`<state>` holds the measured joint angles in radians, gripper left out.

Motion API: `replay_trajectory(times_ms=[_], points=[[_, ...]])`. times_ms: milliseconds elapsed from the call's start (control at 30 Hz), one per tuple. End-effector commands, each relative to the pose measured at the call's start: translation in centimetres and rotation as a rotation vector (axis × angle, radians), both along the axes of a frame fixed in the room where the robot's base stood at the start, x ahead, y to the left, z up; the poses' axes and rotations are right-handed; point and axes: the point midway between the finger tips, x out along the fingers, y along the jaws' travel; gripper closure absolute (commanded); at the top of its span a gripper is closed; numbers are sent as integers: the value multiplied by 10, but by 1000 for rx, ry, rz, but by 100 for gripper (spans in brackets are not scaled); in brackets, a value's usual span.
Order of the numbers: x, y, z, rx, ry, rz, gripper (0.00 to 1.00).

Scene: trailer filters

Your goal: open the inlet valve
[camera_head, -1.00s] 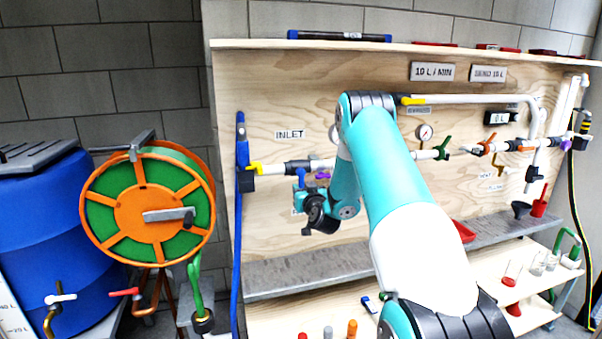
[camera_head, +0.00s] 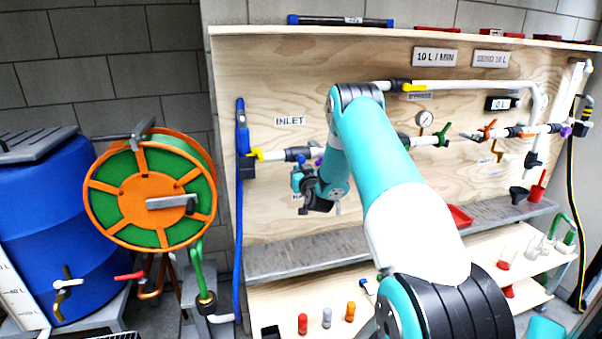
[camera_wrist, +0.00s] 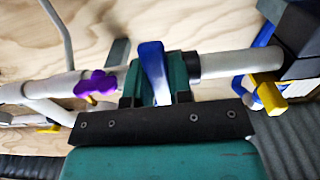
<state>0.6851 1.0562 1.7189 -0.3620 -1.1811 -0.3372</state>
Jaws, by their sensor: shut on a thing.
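The INLET label (camera_head: 290,121) is on the plywood board above a pale pipe with a dark fitting (camera_head: 298,154). My gripper (camera_head: 300,177) is at this pipe, just below the label. In the wrist view my gripper (camera_wrist: 155,86) has its teal fingers on either side of a blue valve handle (camera_wrist: 152,62) and is shut on it. The handle stands across the pipe (camera_wrist: 228,63) in this view. Its lower end is hidden behind the dark gripper plate. In the head view my wrist and gripper cover most of the valve.
A yellow handle (camera_wrist: 268,92) and a purple handle (camera_wrist: 95,85) flank the blue one on the pipework. The grey ledge (camera_head: 275,262) runs below. A hose reel (camera_head: 150,195) and a blue barrel (camera_head: 40,225) stand at left. A blue hose (camera_head: 239,220) hangs at the board's edge.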

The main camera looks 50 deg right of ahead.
Motion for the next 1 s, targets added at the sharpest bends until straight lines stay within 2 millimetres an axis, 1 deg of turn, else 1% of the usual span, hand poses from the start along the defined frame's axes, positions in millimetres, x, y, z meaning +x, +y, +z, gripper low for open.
replay_trajectory(times_ms=[267,500,800,1000], points=[[1,-3,-4,-54,28,0,100],[0,-9,-7,-186,108,-2,100],[-3,-14,-2,-352,210,-2,100],[-4,-16,2,-421,255,-1,100]])
